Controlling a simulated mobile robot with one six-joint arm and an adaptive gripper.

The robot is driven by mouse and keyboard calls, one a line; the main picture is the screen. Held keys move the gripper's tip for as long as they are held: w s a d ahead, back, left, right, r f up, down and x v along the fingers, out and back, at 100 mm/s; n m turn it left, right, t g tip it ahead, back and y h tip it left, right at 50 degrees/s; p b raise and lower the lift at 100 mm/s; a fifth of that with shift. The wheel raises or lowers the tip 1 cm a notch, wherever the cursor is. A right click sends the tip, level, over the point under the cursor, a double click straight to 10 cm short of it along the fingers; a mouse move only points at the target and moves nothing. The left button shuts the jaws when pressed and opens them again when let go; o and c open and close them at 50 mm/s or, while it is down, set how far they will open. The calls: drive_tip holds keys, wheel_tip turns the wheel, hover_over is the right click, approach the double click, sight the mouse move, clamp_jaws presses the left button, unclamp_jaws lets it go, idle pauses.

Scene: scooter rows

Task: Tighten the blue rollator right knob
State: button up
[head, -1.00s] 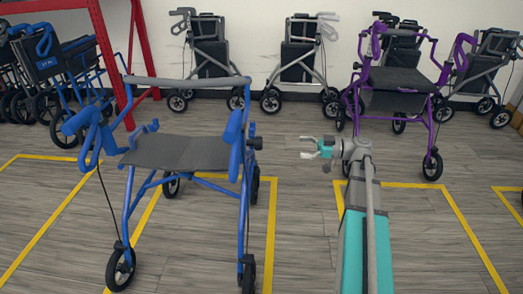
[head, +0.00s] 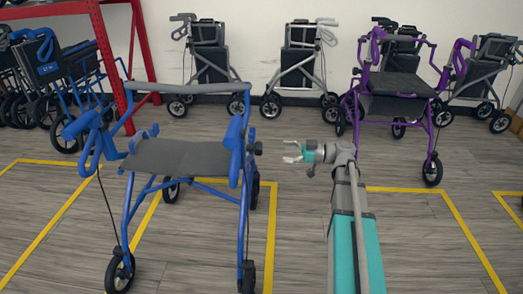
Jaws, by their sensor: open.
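The blue rollator (head: 190,157) stands upright on the wood floor at the left of the head view, with a grey seat and a grey back bar. Its right knob (head: 257,148) is a small black piece on the outer side of the right frame, below the blue right handle. My gripper (head: 286,153) is to the right of the knob, at about the same height in the picture. Its fingers point left toward the knob, apart and empty, with a clear gap between fingertips and knob.
A purple rollator (head: 395,107) stands at the back right. Grey and black folded rollators line the wall. A red rack (head: 110,70) and blue wheelchairs (head: 50,75) are at the left. Yellow floor lines (head: 269,235) mark bays.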

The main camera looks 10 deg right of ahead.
sight(260, 150)
drive_tip(key=shift+x, duration=4.2)
drive_tip(key=c, duration=1.2)
drive_tip(key=shift+o, duration=0.2)
drive_tip(key=shift+d, duration=0.25)
drive_tip(key=shift+a, duration=0.2)
